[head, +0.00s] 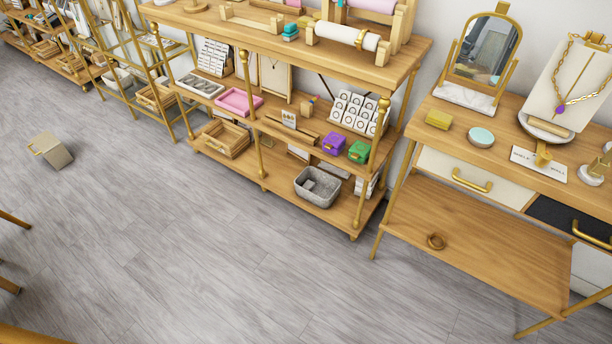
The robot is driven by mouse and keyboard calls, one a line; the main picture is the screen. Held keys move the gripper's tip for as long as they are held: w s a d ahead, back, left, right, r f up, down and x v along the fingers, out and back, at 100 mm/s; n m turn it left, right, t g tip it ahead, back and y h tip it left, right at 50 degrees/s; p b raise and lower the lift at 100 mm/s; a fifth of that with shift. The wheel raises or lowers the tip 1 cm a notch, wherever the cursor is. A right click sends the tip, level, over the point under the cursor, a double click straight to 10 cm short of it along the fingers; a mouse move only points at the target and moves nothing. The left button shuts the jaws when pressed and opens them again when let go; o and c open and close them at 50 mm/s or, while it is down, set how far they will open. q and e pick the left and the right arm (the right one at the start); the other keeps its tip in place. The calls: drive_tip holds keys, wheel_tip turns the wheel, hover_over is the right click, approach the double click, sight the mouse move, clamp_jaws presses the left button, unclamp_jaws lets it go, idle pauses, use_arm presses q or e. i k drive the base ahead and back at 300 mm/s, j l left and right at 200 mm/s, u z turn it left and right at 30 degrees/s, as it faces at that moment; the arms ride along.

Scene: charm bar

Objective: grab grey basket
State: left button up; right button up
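A grey speckled basket (330,194) sits on the bottom shelf of the wooden display rack, near its right end and close to the front edge. It is open at the top, and a small grey block-like item shows inside it. A brass post of the rack stands to its right. Neither of my grippers shows in the head view.
The wooden rack (335,228) has upper shelves above the basket, with purple and green boxes over it. A wooden tray (221,139) shares the bottom shelf. A side table (478,217) stands at right. A beige box (50,150) lies on the otherwise open floor (190,250).

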sight(327, 187)
drive_tip(key=i+j+z, duration=0.4)
drive_tip(key=i, duration=0.15)
drive_tip(key=i+j+z, duration=0.4)
drive_tip(key=i+j, duration=0.1)
drive_tip(key=i, duration=0.05)
